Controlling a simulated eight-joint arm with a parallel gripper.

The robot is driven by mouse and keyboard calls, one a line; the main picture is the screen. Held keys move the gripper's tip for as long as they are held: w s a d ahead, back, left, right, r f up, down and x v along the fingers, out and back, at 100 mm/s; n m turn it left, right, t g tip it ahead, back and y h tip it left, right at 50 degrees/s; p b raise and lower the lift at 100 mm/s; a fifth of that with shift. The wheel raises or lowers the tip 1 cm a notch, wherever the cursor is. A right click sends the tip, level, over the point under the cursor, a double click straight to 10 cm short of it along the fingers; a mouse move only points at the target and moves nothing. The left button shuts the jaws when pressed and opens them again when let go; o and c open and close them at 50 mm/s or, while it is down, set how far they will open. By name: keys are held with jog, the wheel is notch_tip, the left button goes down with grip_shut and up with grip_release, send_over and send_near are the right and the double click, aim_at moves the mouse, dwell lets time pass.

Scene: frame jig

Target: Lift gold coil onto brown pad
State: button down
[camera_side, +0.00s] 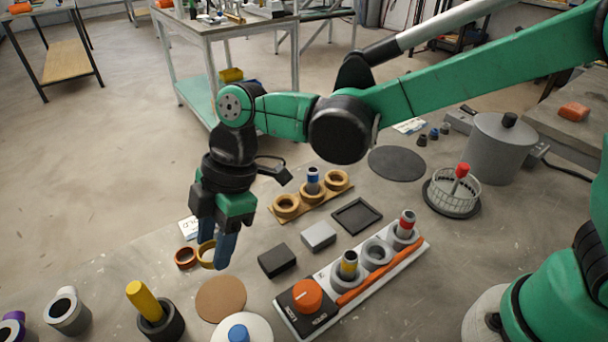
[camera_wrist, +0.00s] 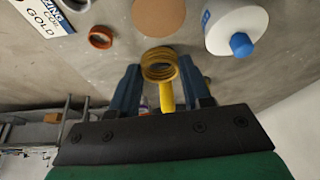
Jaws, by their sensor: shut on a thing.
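The gold coil (camera_side: 205,256) is a ring of yellow windings held between the blue fingers of my gripper (camera_side: 220,250). In the wrist view the coil (camera_wrist: 159,66) sits between the two fingertips (camera_wrist: 162,80), which are shut on its sides. I cannot tell whether its underside touches the table. The brown pad (camera_side: 221,298) is a flat, bare disc in front of my gripper in the side view. It also shows at the top middle of the wrist view (camera_wrist: 158,16), apart from the coil.
A copper ring (camera_side: 186,257) lies left of the coil, near a white label card (camera_side: 188,227) reading GOLD. A blue-knobbed white round item (camera_side: 240,330) stands close to the pad. A yellow-handled black holder (camera_side: 160,323) and a dark block (camera_side: 277,261) stand nearby.

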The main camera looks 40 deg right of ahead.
aim_at(218, 299)
jog(key=f, duration=0.1)
jog(key=a+f, duration=0.1)
jog(key=shift+s+f+n, duration=0.2)
jog(key=shift+f+n, duration=0.1)
jog(key=shift+f, duration=2.35)
jog(key=shift+f, duration=0.1)
jog(key=shift+f, duration=0.45)
jog(key=shift+c, duration=1.5)
grip_release()
jog(key=shift+o, duration=0.7)
